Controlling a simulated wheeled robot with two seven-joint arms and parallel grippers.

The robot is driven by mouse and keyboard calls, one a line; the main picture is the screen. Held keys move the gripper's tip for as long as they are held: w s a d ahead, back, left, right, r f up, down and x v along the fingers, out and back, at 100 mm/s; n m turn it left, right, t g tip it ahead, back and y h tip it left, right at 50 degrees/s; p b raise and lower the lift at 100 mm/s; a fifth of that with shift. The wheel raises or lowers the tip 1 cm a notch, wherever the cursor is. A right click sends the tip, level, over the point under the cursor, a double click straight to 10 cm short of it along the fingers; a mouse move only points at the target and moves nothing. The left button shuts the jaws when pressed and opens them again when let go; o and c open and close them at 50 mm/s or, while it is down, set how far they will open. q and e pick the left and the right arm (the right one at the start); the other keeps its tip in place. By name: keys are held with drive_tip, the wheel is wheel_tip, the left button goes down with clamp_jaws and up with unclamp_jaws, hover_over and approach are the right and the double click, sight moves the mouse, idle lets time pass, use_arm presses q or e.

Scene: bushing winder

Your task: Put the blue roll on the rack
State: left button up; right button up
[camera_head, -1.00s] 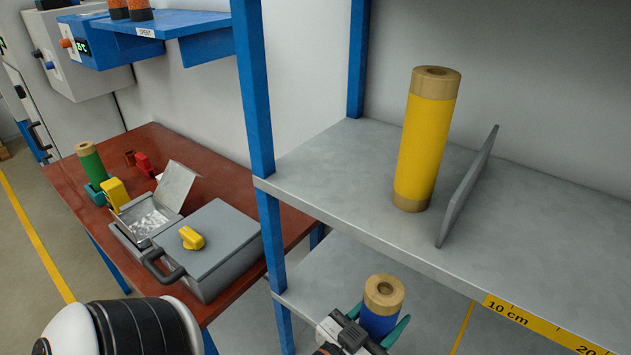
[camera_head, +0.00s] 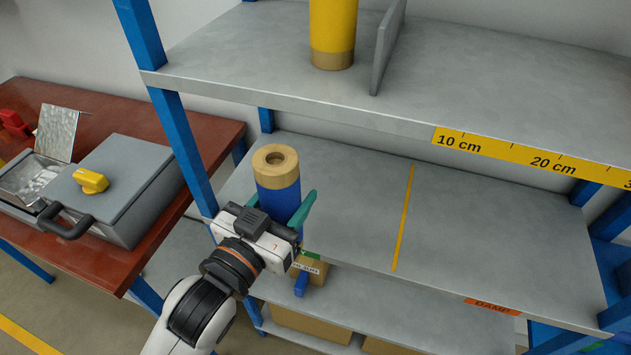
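The blue roll (camera_head: 280,203) stands upright, with a tan core ring at its top, at the left part of the rack's lower grey shelf. My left gripper (camera_head: 283,203) reaches it from the front, with a teal finger on each side, and looks shut on it. The gripper body hides the roll's lower end, so I cannot tell whether it rests on the shelf or hangs just above it. The rack (camera_head: 340,205) has blue posts and grey shelves. My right gripper is not in view.
A yellow roll (camera_head: 333,35) stands on the upper shelf, left of a grey divider plate (camera_head: 387,48). The lower shelf is clear right of its yellow line (camera_head: 403,220). Cardboard boxes (camera_head: 310,325) sit below. A red-brown table (camera_head: 95,250) with a grey case (camera_head: 125,185) stands at left.

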use_arm(q)
drive_tip(key=w+a+p+x, duration=0.1)
drive_tip(key=a+p+x, duration=0.15)
drive_tip(key=x, duration=1.05)
wheel_tip(320, 180, down, 7)
drive_tip(key=shift+w+d+p, duration=0.3)
drive_tip(key=shift+w+d, duration=0.1)
drive_tip(key=shift+d, duration=0.05)
drive_tip(key=o, duration=1.2)
drive_tip(key=shift+f, duration=0.1)
